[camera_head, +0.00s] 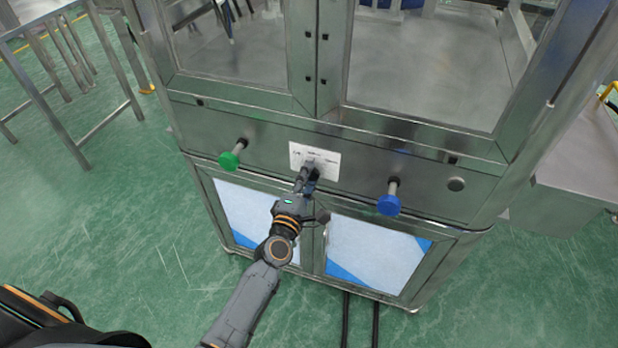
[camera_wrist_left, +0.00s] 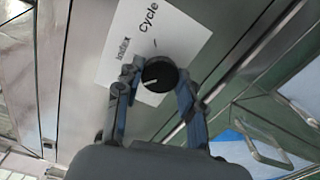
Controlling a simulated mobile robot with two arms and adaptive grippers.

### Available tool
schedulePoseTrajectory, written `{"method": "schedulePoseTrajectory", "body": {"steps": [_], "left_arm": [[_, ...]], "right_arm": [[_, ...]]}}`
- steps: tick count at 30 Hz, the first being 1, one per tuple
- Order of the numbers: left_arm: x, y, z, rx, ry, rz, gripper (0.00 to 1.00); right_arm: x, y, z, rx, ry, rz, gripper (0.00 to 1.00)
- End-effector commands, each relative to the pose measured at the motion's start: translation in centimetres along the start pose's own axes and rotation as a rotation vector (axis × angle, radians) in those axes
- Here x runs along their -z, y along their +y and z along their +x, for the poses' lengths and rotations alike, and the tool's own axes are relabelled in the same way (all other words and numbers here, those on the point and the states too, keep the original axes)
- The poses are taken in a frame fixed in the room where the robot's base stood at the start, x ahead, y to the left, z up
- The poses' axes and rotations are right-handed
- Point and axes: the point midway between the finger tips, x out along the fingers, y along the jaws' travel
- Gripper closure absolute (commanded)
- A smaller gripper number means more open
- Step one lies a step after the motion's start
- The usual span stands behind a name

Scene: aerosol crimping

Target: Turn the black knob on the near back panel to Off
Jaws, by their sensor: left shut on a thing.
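The black knob (camera_wrist_left: 161,72) sits on a white label plate (camera_wrist_left: 127,48) on the steel panel. In the left wrist view the plate reads "Index" and "Cycle"; no "Off" word is readable. A white pointer line on the knob's face slants toward the lower left of that view. My left gripper (camera_wrist_left: 157,82) is shut on the knob, with one finger on either side. In the head view my left gripper (camera_head: 308,177) is at the label plate (camera_head: 328,160) and hides the knob. My right gripper is not in view.
A green button (camera_head: 229,160) sticks out left of the plate, and a blue button (camera_head: 389,204) right of it. A dark round fitting (camera_head: 456,184) is farther right. Glazed doors are above, white-panelled doors (camera_head: 375,255) below. A steel frame table (camera_head: 83,140) stands left; green floor lies between.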

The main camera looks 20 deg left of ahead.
Motion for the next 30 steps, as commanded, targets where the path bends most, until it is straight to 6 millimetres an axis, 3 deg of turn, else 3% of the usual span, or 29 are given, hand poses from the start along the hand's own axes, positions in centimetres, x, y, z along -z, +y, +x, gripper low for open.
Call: {"method": "schedulePoseTrajectory", "body": {"steps": [11,12,15,25,30], "left_arm": [[0.0,0.0,0.0,0.000,0.001,-0.008,0.94],[0.0,0.0,0.0,0.000,0.001,-0.008,0.58],[0.0,0.0,0.0,0.000,0.001,-0.007,0.39],[0.0,0.0,-0.2,0.001,0.000,-0.006,0.39],[0.0,-0.2,-2.1,0.003,0.001,-0.005,0.39]], "right_arm": [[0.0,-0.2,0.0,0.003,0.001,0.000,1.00],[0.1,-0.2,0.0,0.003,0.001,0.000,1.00],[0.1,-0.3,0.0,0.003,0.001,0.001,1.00],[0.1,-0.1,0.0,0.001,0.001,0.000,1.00],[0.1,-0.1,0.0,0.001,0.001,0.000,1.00]]}}
